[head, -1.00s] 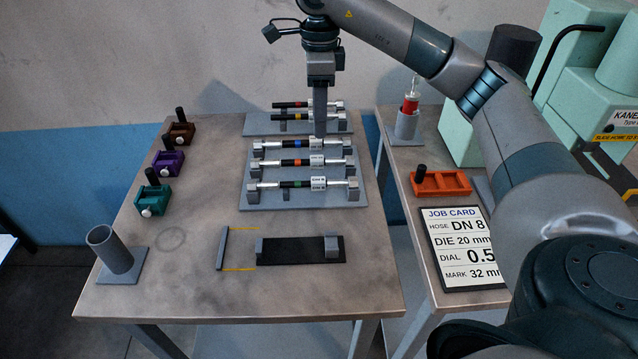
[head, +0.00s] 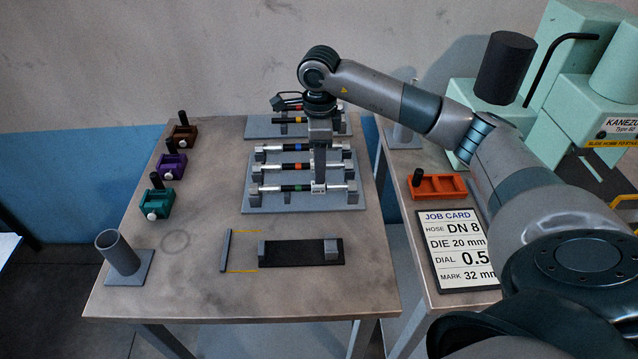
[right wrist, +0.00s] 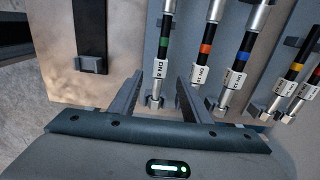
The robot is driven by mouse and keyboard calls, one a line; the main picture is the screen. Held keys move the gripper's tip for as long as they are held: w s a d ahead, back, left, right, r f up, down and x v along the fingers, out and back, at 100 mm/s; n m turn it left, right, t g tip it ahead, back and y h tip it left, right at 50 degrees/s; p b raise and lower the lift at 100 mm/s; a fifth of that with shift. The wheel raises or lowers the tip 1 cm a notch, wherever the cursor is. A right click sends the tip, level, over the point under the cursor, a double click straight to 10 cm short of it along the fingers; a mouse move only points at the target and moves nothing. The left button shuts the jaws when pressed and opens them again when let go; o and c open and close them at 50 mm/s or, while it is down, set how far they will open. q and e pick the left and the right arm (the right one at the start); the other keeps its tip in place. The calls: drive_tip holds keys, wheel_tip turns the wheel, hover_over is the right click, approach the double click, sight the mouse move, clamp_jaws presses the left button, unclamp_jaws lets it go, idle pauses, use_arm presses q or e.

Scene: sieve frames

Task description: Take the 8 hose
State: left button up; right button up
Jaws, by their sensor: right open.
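The green-banded hose (head: 288,188) lies on the front supports of a grey rack (head: 255,205). In the right wrist view, this hose (right wrist: 164,45) carries a white tag that reads DN 8. My right gripper (head: 319,185) points down at the tag end of this hose. In the right wrist view, my right gripper (right wrist: 160,80) is open, with the hose's metal end showing between its fingers. Whether the fingers touch it I cannot tell. An orange-banded hose (head: 290,167) and a blue-banded hose (head: 290,148) lie behind it. My left gripper is not in view.
A second rack behind holds a yellow-banded hose (head: 290,121) and a red-banded one. Purple (head: 171,166), teal (head: 157,203) and brown (head: 183,138) holders line the left. A black plate (head: 300,252) lies in front. The job card (head: 458,248) reads DN 8.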

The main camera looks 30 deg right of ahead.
sight(315, 189)
drive_tip(key=shift+f, duration=0.15)
drive_tip(key=shift+a+f+p, duration=0.1)
drive_tip(key=shift+f+p, duration=0.7)
drive_tip(key=shift+p, duration=0.2)
wheel_tip(315, 189, down, 2)
drive_tip(key=shift+f+p, duration=0.1)
drive_tip(key=shift+p, duration=0.5)
drive_tip(key=shift+w+f, duration=0.1)
drive_tip(key=shift+f, duration=0.55)
clamp_jaws()
